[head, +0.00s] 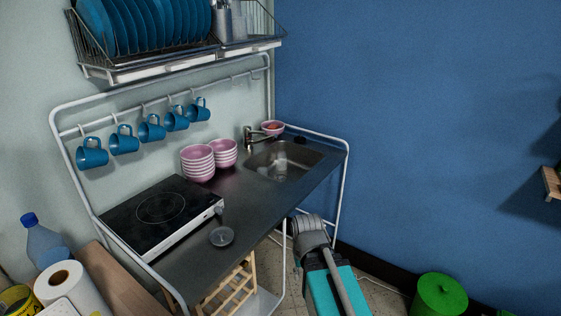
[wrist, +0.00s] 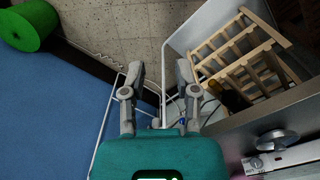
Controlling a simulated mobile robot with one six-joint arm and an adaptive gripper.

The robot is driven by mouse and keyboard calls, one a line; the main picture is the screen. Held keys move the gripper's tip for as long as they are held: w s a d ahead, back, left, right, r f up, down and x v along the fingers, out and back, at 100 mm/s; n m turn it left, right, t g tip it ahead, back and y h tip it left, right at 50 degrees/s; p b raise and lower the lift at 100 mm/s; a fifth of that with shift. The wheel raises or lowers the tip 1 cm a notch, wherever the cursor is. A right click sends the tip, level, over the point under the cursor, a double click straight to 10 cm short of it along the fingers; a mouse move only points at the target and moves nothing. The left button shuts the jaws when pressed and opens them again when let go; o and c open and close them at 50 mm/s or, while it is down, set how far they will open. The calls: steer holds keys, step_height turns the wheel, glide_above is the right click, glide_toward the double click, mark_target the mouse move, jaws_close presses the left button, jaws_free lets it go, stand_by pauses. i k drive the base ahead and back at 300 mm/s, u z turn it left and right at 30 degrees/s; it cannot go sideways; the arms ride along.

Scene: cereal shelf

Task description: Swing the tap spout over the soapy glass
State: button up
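The tap (head: 250,137) stands at the back left of the sink (head: 262,172) in the head view. Its short metal spout points right, over the basin's back edge. I cannot make out a soapy glass clearly; a faint pale shape (head: 280,178) lies in the basin, too small to identify. My gripper (wrist: 158,85) is open and empty in the wrist view, its two fingers apart above the floor beside the counter. In the head view my arm is in front of the counter, below the sink, and the fingertips cannot be made out there.
Pink bowls (head: 197,164) are stacked left of the sink, and another pink bowl (head: 273,127) sits behind the tap. Blue mugs (head: 151,128) hang above the counter. A white rail (head: 343,185) bounds the counter's right end. A wooden rack (wrist: 240,50) stands below.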

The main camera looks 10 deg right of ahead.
mark_target(273, 137)
steer(key=k, duration=0.65)
steer(key=z, duration=0.3)
steer(key=i, duration=0.5)
steer(key=z, duration=0.5)
steer(key=i, duration=1.3)
steer(key=u, duration=0.6)
